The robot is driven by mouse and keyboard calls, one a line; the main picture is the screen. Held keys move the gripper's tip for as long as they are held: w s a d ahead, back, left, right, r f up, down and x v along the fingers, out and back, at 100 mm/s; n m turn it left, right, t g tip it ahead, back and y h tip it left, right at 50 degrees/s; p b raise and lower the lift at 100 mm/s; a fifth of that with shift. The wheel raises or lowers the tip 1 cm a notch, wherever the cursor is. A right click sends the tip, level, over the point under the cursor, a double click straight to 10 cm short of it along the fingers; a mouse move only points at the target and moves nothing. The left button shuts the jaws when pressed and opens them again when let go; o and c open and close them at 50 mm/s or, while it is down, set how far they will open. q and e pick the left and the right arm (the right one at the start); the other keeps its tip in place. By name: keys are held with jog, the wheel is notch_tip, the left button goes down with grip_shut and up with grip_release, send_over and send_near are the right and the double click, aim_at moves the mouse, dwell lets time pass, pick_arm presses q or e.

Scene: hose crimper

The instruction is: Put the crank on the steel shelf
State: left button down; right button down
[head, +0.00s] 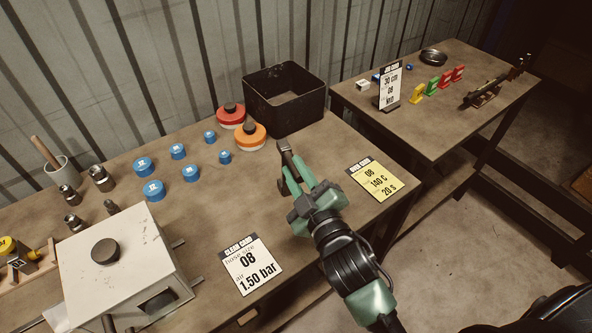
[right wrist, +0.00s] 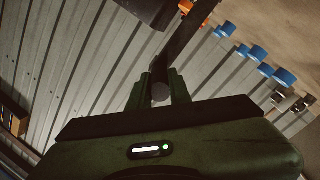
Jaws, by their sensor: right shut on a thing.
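The crank (head: 288,154) is a dark bar with a grip at its end, held above the wooden bench. My right gripper (head: 293,168) is shut on it, with the green fingers on either side. In the right wrist view the crank (right wrist: 180,45) runs up from between the fingertips (right wrist: 160,82), and its round dark part shows between them. I cannot make out a steel shelf for certain in either view. My left gripper is not in view.
A black bin (head: 284,100), an orange-topped tin (head: 251,137) and a red one (head: 231,116) stand behind the gripper. A yellow card (head: 371,180) and a white card (head: 250,266) lie nearby. A second bench (head: 440,120) stands right, past a gap.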

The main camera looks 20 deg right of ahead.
jog(key=c, duration=1.7)
grip_release()
jog(key=shift+f, duration=0.15)
jog(key=o, duration=0.4)
